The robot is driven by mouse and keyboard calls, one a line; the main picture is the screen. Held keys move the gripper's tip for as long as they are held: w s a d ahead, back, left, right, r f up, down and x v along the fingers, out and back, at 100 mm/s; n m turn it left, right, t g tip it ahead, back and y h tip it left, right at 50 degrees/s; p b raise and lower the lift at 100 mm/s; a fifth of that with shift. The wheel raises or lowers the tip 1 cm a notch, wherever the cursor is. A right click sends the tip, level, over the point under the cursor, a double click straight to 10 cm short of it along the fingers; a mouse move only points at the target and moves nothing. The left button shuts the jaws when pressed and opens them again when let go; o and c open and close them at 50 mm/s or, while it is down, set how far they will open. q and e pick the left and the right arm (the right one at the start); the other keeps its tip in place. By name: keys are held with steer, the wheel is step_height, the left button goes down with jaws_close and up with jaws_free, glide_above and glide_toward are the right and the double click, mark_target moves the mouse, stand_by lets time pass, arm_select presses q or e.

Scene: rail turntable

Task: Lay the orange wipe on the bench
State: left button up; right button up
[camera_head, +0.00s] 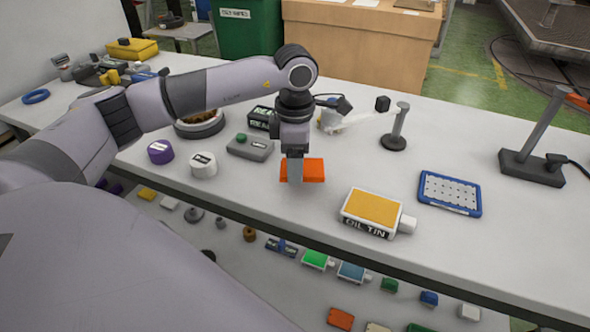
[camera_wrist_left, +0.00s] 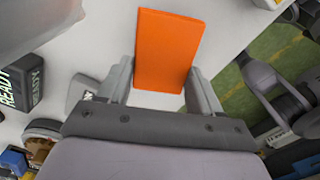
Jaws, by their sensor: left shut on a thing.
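The orange wipe (camera_head: 315,170) is a flat orange slab at the middle of the bench (camera_head: 255,190) in the head view. My left gripper (camera_head: 295,180) points down in front of it and is shut on it, hiding part of its left side. In the left wrist view the wipe (camera_wrist_left: 168,50) stretches out from between the two fingers, its near end at the fingertips (camera_wrist_left: 160,88). I cannot tell surely whether the wipe touches the bench or hangs just above it. My right gripper is in neither view.
A grey box with a green button (camera_head: 250,147) and white (camera_head: 203,165) and purple (camera_head: 160,151) rolls are to the left. A small stand (camera_head: 398,125) is behind. Bare bench lies between wipe and tin.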

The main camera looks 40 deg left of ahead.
arm_select(q)
steer(key=shift+f, duration=1.6)
steer(key=shift+f, duration=0.15)
steer(key=o, duration=1)
step_height(320, 180, up, 12)
steer(key=shift+r+b, duration=0.2)
steer(key=shift+b, duration=0.35)
steer(key=shift+s, duration=0.1)
